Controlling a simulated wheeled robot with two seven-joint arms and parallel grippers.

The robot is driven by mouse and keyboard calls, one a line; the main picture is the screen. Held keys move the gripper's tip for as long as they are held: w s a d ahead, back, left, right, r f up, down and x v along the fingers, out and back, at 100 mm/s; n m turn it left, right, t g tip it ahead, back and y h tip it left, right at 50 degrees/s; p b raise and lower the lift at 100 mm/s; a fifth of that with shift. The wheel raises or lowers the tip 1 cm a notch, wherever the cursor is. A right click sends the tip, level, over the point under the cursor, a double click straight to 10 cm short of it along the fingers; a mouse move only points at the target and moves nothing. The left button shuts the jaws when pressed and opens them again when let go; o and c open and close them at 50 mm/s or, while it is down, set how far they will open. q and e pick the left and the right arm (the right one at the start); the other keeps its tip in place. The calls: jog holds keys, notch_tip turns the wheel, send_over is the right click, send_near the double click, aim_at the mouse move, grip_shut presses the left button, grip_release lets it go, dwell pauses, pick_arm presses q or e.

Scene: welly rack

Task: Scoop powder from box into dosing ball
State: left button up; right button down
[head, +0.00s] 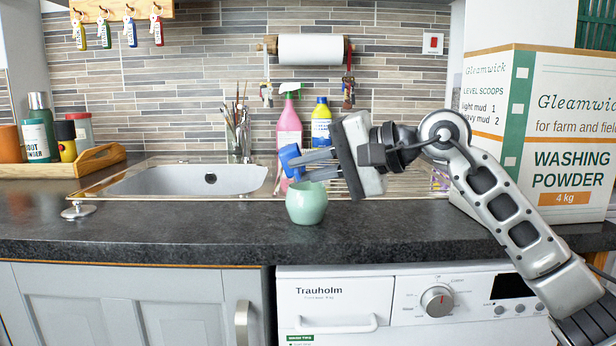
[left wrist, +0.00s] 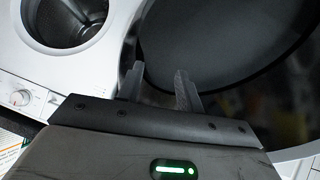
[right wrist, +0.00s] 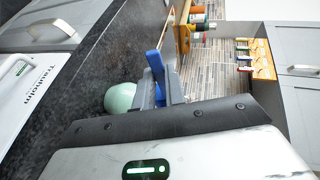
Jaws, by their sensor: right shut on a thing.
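The washing powder box (head: 572,120) stands on the worktop at the right; its inside is hidden. The mint-green dosing ball (head: 307,205) sits upright on the worktop near its front edge, and also shows in the right wrist view (right wrist: 119,99). My right gripper (head: 312,165) is shut on the blue scoop (head: 290,158) and holds it just above the ball's top, slightly to its left. The scoop also shows in the right wrist view (right wrist: 155,64). I cannot tell whether it holds powder. My left gripper (left wrist: 160,85) is open and empty, near a washing machine's round door.
Behind the ball stand a pink spray bottle (head: 289,125), a yellow-and-blue bottle (head: 321,125) and a jar of brushes (head: 240,140). The sink (head: 185,181) is behind left. A small metal plug (head: 77,210) lies left. The worktop between is clear.

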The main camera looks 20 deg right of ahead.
jog(key=t+y+b, duration=0.1)
jog(key=b, duration=0.2)
jog(key=d+m+t+y+b, duration=0.1)
jog(key=y+b, duration=0.1)
jog(key=b, duration=0.2)
jog(key=f+m+t+y+b, duration=0.1)
jog(key=b, duration=0.3)
jog(key=shift+s+d+f+t+y, duration=0.1)
jog(key=shift+s+d+t+y, duration=0.1)
jog(key=shift+t+y, duration=0.15)
pick_arm(q)
jog(key=w+d+r+n+t+h, duration=0.1)
jog(key=d+r+t+h, duration=0.2)
jog(key=r+t+h, duration=0.1)
jog(key=shift+w+d+r+t+b, duration=0.3)
jog(key=shift+d+r+b, duration=0.05)
jog(key=shift+r+b, duration=0.1)
pick_arm(e)
jog(key=shift+r+m+y, duration=0.25)
jog(key=shift+r+m, duration=0.05)
pick_arm(q)
jog(key=shift+s+f, duration=0.1)
jog(key=shift+s, duration=0.05)
pick_arm(e)
jog(key=shift+s+f, duration=0.1)
jog(key=shift+s, duration=0.05)
